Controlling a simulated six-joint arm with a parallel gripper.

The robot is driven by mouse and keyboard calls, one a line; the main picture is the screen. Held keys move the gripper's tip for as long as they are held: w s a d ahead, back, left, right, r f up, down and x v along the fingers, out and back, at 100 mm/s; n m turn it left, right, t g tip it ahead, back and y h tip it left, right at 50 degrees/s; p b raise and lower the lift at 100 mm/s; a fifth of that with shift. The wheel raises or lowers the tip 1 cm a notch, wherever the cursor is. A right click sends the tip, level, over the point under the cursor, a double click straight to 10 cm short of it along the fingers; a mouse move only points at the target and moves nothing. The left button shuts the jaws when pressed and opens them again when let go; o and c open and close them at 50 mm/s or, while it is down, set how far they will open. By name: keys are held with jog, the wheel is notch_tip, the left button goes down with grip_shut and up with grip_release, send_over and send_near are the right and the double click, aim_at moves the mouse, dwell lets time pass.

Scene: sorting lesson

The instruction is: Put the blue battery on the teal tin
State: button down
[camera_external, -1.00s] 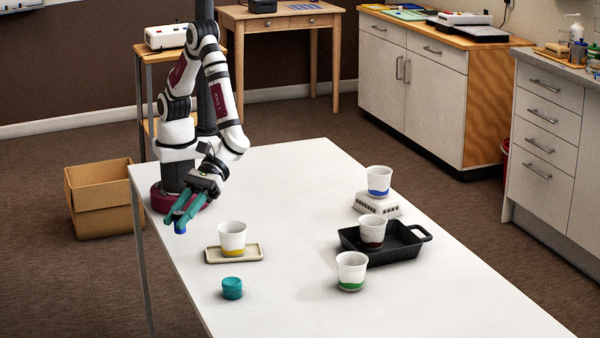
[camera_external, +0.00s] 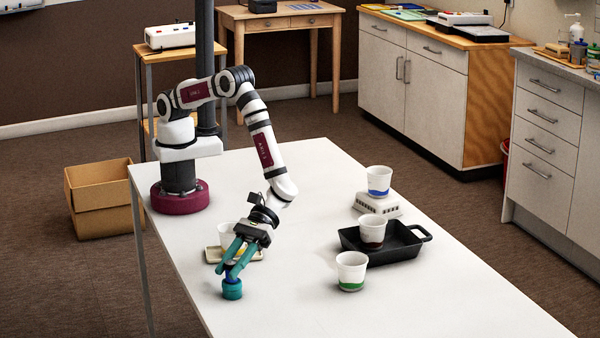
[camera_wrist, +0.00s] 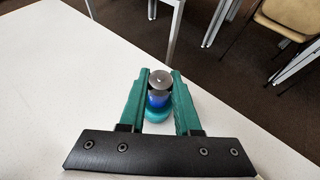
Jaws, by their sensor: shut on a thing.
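The blue battery (camera_wrist: 158,98) is upright between my gripper's teal fingers in the wrist view, with its metal end toward the camera. My gripper (camera_external: 233,271) is shut on it. The teal tin (camera_external: 232,290) stands on the white table near its left edge. The battery is directly over the tin. The tin also shows behind the battery in the wrist view (camera_wrist: 157,115). In the external view the fingers mostly hide the battery. I cannot tell whether its lower end touches the tin.
A cup on a beige tray (camera_external: 212,256) stands just behind my gripper, partly hidden. To the right are a black pan (camera_external: 408,251) holding a cup, a green-banded cup (camera_external: 351,271), and a blue-banded cup (camera_external: 379,181) on a white device (camera_external: 378,204). The front table is clear.

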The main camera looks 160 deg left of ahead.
jog(key=c, duration=0.6)
grip_release()
jog(key=shift+r, duration=0.15)
jog(key=v, duration=1.2)
jog(key=s+d+r+m+g+y, duration=0.2)
jog(key=s+d+r+m+g, duration=0.3)
jog(key=s+m, duration=0.35)
jog(key=s+d+r+m+g+y, duration=0.25)
jog(key=s+d+r+m, duration=0.25)
jog(key=s+d+m, duration=0.4)
jog(key=s+a+m+y, duration=0.2)
jog(key=s+a+m, duration=0.1)
jog(key=s+m, duration=0.1)
jog(key=s+a+r+m+y, duration=0.1)
jog(key=s+a+m+y, duration=0.2)
jog(key=s+m, duration=0.2)
jog(key=s+a+m+y, duration=0.2)
jog(key=s+a+m, duration=0.1)
jog(key=s, duration=0.4)
jog(key=shift+s+a+r+m+y, duration=0.1)
jog(key=shift+a+r+m+y, duration=0.25)
jog(key=shift+m, duration=0.3)
